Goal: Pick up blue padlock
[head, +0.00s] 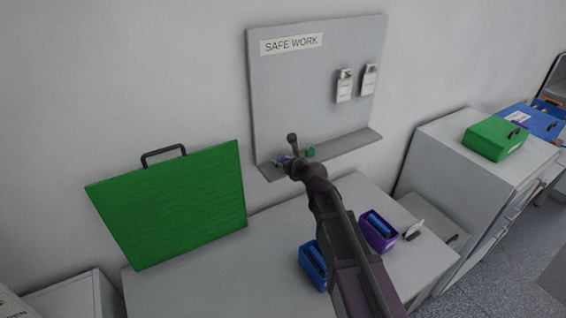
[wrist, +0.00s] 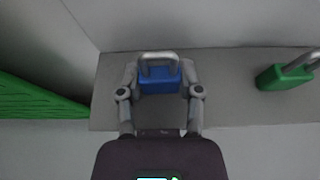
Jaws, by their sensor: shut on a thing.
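The blue padlock (wrist: 159,80) stands on the narrow shelf of the grey board, with its silver shackle up, in the wrist view. My gripper (wrist: 158,84) is shut on it, one finger on each side of the blue body. In the head view my gripper (head: 290,163) is at the left part of the shelf, and only a small bit of blue shows beside it. I cannot tell whether the padlock still touches the shelf.
A green padlock (wrist: 284,76) sits on the shelf (head: 345,145) to the right. The board (head: 290,100) holds two white tags. A large green panel (head: 170,205) leans left. Blue (head: 312,262) and purple (head: 378,230) bins stand on the bench below my arm.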

